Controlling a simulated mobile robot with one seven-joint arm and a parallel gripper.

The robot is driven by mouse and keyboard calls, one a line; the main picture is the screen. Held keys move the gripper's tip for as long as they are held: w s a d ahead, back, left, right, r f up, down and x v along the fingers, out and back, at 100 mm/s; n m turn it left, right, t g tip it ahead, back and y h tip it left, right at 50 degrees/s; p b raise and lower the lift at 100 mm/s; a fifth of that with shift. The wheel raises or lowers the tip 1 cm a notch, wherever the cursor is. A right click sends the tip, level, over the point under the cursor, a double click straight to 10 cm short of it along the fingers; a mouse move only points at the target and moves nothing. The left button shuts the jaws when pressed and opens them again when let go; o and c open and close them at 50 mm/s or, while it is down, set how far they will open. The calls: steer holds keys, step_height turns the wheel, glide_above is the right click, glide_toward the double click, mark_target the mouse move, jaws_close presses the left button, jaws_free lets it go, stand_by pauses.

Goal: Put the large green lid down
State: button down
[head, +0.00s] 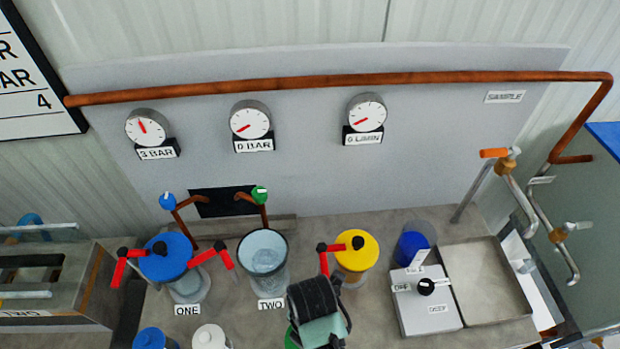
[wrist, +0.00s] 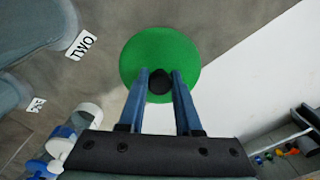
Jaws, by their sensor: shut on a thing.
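The large green lid (wrist: 160,50) is a round disc with a black knob (wrist: 159,84). My gripper (wrist: 160,76) is shut on the knob, one blue finger on each side. In the wrist view the lid overlaps the front edge of the grey worktop. Whether it touches the top cannot be told. In the head view only a sliver of the green lid (head: 291,339) shows beside my gripper (head: 318,322), at the bottom middle. Vessel TWO (head: 264,252) is open at the top and stands behind and to the left of my gripper.
Vessel ONE has a blue lid (head: 166,262) with red-handled parts beside it. A yellow lid (head: 357,250) tops another vessel. A blue pot (head: 151,339) and a white pot (head: 209,337) stand at the front left. A switch box (head: 426,302) and shallow tray (head: 487,280) are at right.

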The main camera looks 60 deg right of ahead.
steer(key=shift+f, duration=2.2)
steer(key=shift+f, duration=0.2)
steer(key=c, duration=0.6)
jaws_free()
steer(key=shift+r, duration=0.15)
